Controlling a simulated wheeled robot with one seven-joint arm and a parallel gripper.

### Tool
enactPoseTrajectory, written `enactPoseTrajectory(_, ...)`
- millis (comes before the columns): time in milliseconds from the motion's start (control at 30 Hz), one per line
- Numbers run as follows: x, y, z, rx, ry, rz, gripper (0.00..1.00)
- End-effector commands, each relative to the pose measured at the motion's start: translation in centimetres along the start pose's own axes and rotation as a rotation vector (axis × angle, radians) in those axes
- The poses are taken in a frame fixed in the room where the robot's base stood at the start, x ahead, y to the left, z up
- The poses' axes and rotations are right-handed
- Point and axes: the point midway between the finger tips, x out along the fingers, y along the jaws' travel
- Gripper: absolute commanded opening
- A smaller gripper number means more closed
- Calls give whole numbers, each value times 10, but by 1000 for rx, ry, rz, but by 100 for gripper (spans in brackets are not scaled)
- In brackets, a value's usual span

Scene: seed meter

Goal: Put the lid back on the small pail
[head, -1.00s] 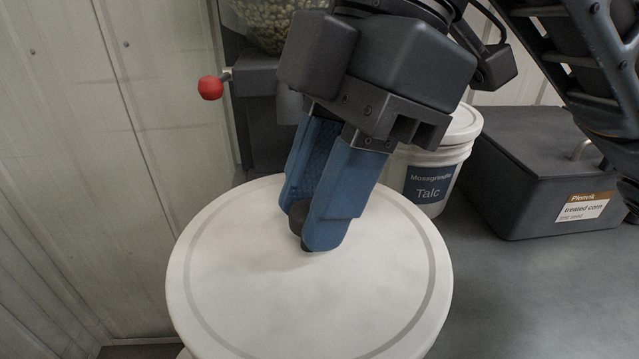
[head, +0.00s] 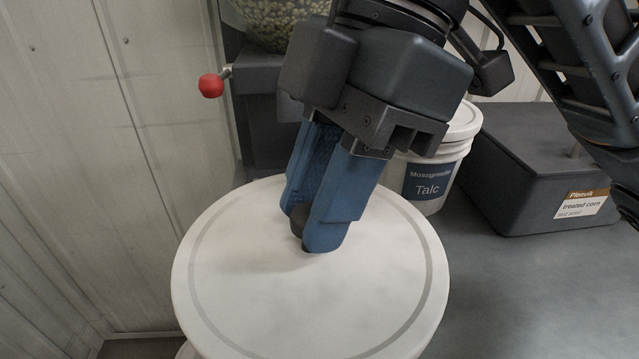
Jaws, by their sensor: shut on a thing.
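A large round white lid (head: 300,300) with a grey ring near its rim fills the lower middle of the head view. My gripper (head: 310,228), with blue fingers, is shut on the dark knob (head: 298,218) at the lid's top. The lid looks about level. What is under it is mostly hidden; only a sliver of something white shows below its lower left edge, so I cannot tell whether it rests on a pail. A white pail labelled Talc (head: 430,178) stands behind the gripper, with a white top partly hidden by my gripper.
A dark box labelled treated corn (head: 530,180) stands at the back right on a grey bench top (head: 540,290). A red knob (head: 211,86) sticks out at the left, below a clear hopper of seeds (head: 265,22). A pale panelled wall (head: 80,170) closes the left side.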

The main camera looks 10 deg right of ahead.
Motion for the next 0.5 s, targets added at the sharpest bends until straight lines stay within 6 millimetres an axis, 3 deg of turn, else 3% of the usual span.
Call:
enactPoseTrajectory(433, 0, 0, 0, 0, 0, 1, 0)
enactPoseTrajectory(467, 0, 0, 0, 0, 0, 1, 31)
enactPoseTrajectory(500, 0, 0, 0, 0, 0, 1, 35)
